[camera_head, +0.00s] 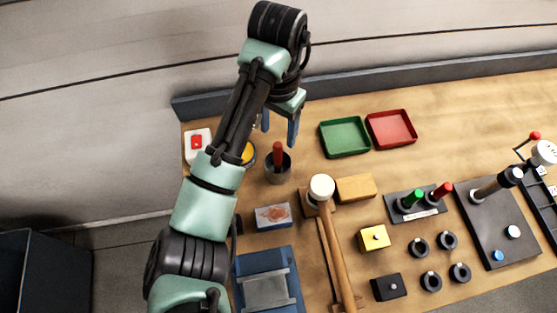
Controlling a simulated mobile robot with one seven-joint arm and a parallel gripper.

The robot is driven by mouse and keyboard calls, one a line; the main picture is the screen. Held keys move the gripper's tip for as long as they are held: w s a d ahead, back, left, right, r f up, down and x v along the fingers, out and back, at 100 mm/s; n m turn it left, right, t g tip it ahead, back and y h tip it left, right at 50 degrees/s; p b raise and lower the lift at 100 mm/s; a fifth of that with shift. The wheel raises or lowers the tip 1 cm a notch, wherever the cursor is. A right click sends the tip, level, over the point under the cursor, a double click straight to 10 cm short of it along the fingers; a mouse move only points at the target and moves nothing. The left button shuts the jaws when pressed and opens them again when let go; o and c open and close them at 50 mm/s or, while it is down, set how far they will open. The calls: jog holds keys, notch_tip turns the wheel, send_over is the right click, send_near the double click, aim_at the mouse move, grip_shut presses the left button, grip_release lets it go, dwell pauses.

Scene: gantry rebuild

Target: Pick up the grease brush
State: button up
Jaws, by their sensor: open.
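A red handle (277,153) stands upright in a dark grey round cup (280,175) at the left part of the bench; it looks like the grease brush, and its lower end is hidden inside the cup. My gripper (279,129) is open and empty. Its two blue fingers point down and show just above the red handle in the picture, apart from it as far as I can see. The exact height gap cannot be told.
A round container with yellow contents (248,153) is partly hidden by my arm. A green tray (345,138), red tray (391,129), mallet (322,188), wooden block (355,188) and blue-white box (272,216) stand nearby. A raised ledge (340,90) runs along the back.

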aim_at(278, 152)
notch_tip(278, 152, down, 5)
jog(key=shift+w+a+f+p, duration=0.1)
jog(key=shift+p, duration=0.75)
jog(key=shift+w+f+p, duration=0.2)
jog(key=shift+f+p, duration=0.25)
jog(key=shift+f, duration=0.9)
jog(key=shift+w+f+p, duration=0.15)
jog(key=shift+f+p, duration=0.25)
jog(key=shift+f, duration=0.9)
grip_shut()
